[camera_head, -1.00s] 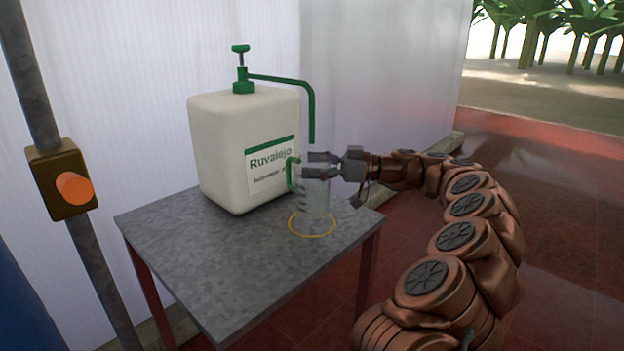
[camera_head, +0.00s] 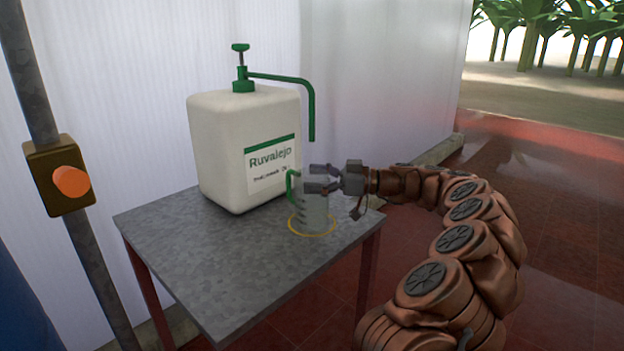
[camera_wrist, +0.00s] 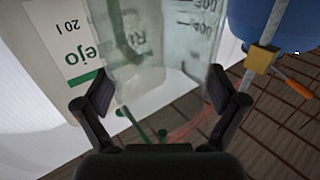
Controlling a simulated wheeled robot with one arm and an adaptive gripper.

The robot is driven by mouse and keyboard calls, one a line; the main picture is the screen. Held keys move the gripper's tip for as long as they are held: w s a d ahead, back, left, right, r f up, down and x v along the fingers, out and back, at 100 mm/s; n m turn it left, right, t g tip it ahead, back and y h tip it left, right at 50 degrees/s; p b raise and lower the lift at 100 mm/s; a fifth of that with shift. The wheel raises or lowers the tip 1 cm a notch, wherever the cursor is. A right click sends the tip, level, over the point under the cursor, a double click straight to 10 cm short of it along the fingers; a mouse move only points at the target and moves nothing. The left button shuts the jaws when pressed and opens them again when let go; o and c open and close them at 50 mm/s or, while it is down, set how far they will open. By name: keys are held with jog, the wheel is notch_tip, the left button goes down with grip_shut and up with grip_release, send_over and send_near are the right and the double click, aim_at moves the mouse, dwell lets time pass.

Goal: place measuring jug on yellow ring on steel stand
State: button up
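The clear measuring jug (camera_head: 314,212) with a green handle (camera_head: 291,186) is upright at the yellow ring (camera_head: 293,229) on the grey steel stand (camera_head: 215,275). Its base appears within the ring; I cannot tell whether it touches the stand top. My gripper (camera_head: 318,179) reaches in from the right and is shut on the jug's upper part. In the wrist view, the finger pads of my gripper (camera_wrist: 160,91) lie on both sides of the clear jug (camera_wrist: 180,50), whose graduation marks show.
A white canister (camera_head: 225,150) with a green pump (camera_head: 242,80) stands on the stand just behind and left of the jug. Its spout (camera_head: 312,115) hangs above the jug. A post with an orange knob (camera_head: 71,181) is at the left. The stand's front is clear.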

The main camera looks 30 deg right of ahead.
jog(key=shift+r, duration=0.15)
jog(key=p+v, duration=0.1)
jog(key=v, duration=1.1)
jog(key=shift+p, duration=0.4)
dwell(0.3)
